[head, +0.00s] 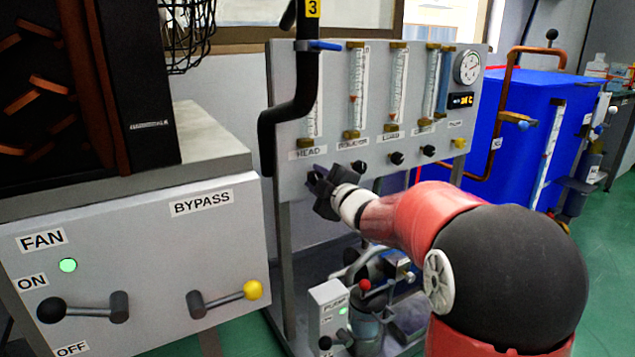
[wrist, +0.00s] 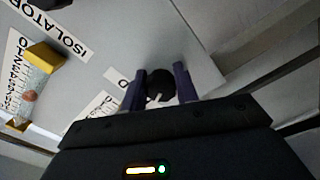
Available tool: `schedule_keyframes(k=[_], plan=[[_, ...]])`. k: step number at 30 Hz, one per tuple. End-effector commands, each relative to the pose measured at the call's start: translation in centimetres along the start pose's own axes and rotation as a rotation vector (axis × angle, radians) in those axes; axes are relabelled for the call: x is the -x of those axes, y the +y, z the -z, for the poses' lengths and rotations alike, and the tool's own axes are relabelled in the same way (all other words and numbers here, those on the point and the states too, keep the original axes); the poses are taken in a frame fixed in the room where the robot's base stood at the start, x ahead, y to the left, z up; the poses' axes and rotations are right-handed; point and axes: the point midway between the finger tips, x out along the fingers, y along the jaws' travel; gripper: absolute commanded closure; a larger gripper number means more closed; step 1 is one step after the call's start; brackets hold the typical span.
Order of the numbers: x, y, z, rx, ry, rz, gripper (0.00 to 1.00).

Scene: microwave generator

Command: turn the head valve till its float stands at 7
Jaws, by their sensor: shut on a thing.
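My gripper (head: 318,180) reaches the panel at the row of knobs, just below the HEAD label (head: 307,152). In the wrist view its two fingers (wrist: 159,75) stand on either side of a black round knob (wrist: 159,84), the head valve, and are shut on it. The head tube (head: 313,118) is above the label, partly covered by the black pipe. I cannot make out its float or reading. The wrist view shows a neighbouring tube with an orange float (wrist: 29,95), beside the ISOLATOR label (wrist: 45,25).
More tubes (head: 398,88) and black knobs (head: 396,158) lie to the right on the panel (head: 440,125). A black vertical pipe (head: 305,75) stands in front of its left side. A grey cabinet with FAN and BYPASS levers (head: 225,298) is at left; a pump (head: 365,325) is below.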

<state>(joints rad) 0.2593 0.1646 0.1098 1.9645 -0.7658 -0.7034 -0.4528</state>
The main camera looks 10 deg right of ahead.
Motion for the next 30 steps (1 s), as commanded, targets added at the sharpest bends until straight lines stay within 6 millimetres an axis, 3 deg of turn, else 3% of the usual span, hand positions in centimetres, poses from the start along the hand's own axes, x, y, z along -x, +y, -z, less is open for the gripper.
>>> schedule_keyframes(k=[19, 20, 24, 30], plan=[[0.02, -0.11, -0.07, 0.046, -0.002, 0.003, 0.93], [0.02, -0.12, -0.07, 0.046, -0.002, 0.003, 0.66], [0.01, -0.08, -0.05, 0.046, -0.001, 0.002, 0.48], [0.00, -0.04, -0.03, 0.046, -0.001, 0.001, 0.48]])
